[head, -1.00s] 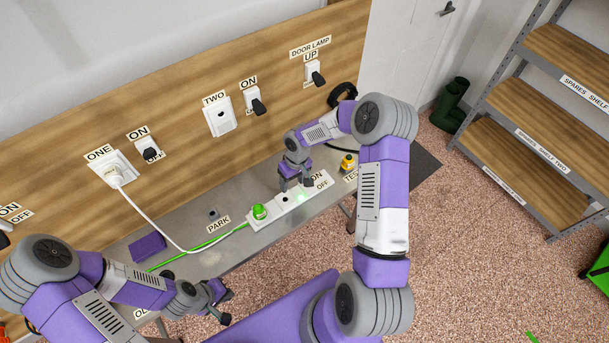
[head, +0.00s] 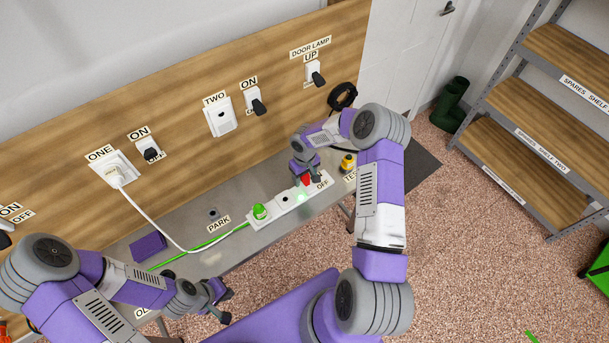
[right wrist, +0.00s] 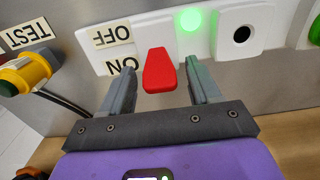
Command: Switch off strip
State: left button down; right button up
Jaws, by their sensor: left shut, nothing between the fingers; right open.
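The white power strip (head: 274,208) lies on the steel bench. Its red switch lever (right wrist: 159,72) shows in the right wrist view, tilted to the ON label's side (right wrist: 122,62); the OFF label (right wrist: 113,34) is farther up. The round green light (right wrist: 190,18) on the strip is lit. My right gripper (right wrist: 161,88) is open, with one finger on each side of the red lever and a visible gap to each. In the head view, my right gripper (head: 309,174) partly covers the switch. My left gripper (head: 222,302) is shut and empty at the bench front, well left of the strip.
A green plug (head: 260,211) sits in the strip's left end. A white cable (head: 155,222) hangs from socket ONE (head: 113,170). A purple block (head: 148,246) lies on the bench's left part.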

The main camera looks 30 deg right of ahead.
aim_at(307, 182)
jog(key=c, duration=1)
jog(key=s+t+b, duration=0.1)
jog(key=t+b, duration=0.2)
jog(key=b, duration=0.5)
jog(key=s+t+b, duration=0.1)
jog(key=t+b, duration=0.1)
jog(key=b, duration=0.6)
jog(key=s+t+b, duration=0.1)
jog(key=t+b, duration=0.2)
jog(key=b, duration=0.5)
jog(key=shift+s+d+t+y+b, duration=0.15)
jog(key=shift+t+y+b, duration=0.15)
jog(key=shift+b, duration=0.05)
jog(key=shift+c, duration=0.2)
jog(key=shift+s+r+t+b, duration=0.2)
jog(key=shift+t+b, duration=0.4)
jog(key=shift+b, duration=0.5)
jog(key=o, duration=1)
jog(key=shift+f, duration=0.15)
jog(key=shift+o, duration=0.2)
jog(key=shift+s, duration=0.1)
